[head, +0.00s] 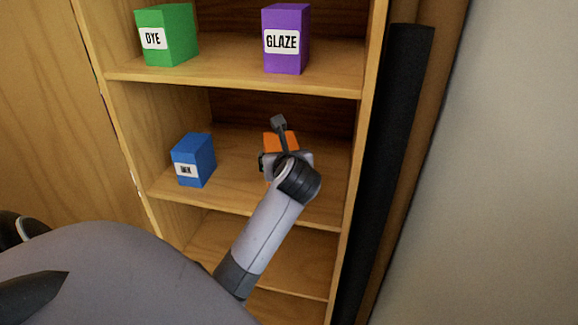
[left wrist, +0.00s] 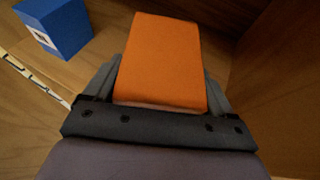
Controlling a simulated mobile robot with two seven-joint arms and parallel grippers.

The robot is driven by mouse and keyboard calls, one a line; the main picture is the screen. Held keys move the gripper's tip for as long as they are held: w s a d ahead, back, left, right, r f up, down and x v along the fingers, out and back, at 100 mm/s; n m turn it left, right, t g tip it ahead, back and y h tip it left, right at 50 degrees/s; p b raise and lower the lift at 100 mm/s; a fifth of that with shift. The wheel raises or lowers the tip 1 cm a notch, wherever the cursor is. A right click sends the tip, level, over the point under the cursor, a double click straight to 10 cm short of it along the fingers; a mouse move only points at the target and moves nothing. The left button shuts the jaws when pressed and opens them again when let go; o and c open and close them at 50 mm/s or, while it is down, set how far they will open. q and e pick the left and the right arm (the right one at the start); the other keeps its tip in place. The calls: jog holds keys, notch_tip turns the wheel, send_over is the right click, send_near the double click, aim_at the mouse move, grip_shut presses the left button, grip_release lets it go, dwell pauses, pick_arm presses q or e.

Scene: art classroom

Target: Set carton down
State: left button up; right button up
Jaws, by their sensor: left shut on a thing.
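An orange carton (head: 280,139) is inside the middle shelf compartment (head: 235,197), at its right part. My left gripper (head: 285,158) is shut on it, with the wrist and arm hiding most of the carton in the head view. In the left wrist view the orange carton (left wrist: 161,62) sits between the two grey fingers, one along each side. I cannot tell whether its underside touches the shelf board. My right gripper is not in view.
A blue carton (head: 194,160) labelled INK stands left on the same shelf; it also shows in the left wrist view (left wrist: 60,25). A green DYE carton (head: 168,35) and a purple GLAZE carton (head: 286,38) stand above. The side panel (head: 362,120) is close on the right.

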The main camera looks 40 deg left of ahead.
aim_at(289, 142)
pick_arm(q)
jog(key=w+a, duration=0.2)
jog(key=w, duration=0.1)
jog(key=w+a, duration=0.1)
jog(key=w, duration=0.1)
jog(key=shift+w+r, duration=0.15)
jog(key=shift+w, duration=0.05)
jog(key=shift+f, duration=0.7)
notch_tip(289, 142, down, 5)
jog(key=shift+b, duration=0.6)
jog(key=shift+w+f, duration=0.2)
jog(key=shift+f, duration=0.15)
jog(key=shift+f, duration=0.1)
jog(key=o, duration=1.3)
jog(key=shift+f, duration=0.15)
jog(key=shift+s, duration=0.1)
